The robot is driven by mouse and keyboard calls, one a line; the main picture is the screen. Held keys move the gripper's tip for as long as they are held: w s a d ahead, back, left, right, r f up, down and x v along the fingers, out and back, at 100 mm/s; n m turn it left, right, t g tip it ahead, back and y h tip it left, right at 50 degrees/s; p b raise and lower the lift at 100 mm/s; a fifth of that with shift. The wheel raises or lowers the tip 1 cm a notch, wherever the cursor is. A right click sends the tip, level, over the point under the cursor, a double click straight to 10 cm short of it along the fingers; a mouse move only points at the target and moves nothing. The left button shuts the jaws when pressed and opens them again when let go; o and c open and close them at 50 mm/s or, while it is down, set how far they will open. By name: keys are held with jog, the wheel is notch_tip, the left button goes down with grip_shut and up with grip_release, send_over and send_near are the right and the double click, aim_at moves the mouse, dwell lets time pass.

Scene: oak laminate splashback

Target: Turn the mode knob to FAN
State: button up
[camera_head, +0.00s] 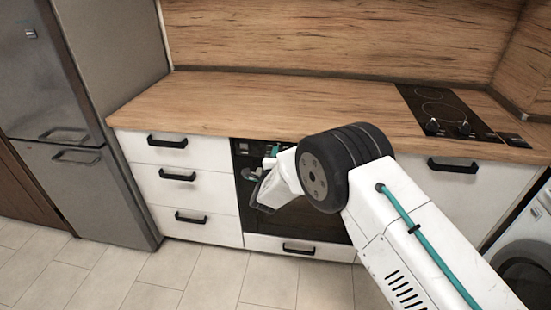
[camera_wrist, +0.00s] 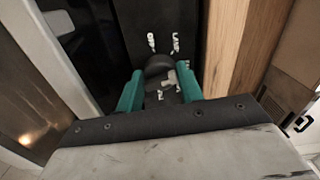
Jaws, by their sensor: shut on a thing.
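The mode knob (camera_wrist: 157,65) is a dark, rounded knob on the black control panel of the built-in oven (camera_head: 318,217). White markings surround it in the wrist view, too small and skewed to read surely, so I cannot tell which one it points to. My gripper (camera_wrist: 159,88) has its two teal fingers on either side of the knob, shut on it. In the head view my gripper (camera_head: 270,158) is at the upper left of the oven front; my own arm hides the knob and much of the panel there.
White drawers (camera_head: 185,177) with black handles stand left of the oven. The wooden worktop (camera_head: 240,103) runs above, with a black hob (camera_head: 450,110) at right. A grey fridge (camera_head: 85,180) is at far left, a washing machine (camera_head: 528,255) at far right. Tiled floor in front is clear.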

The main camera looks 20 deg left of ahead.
jog(key=shift+m, duration=1.6)
jog(key=shift+f, duration=0.1)
jog(key=o, duration=1)
jog(key=shift+s, duration=0.1)
jog(key=v, duration=0.7)
jog(key=shift+s+d, duration=0.15)
jog(key=shift+s, duration=0.2)
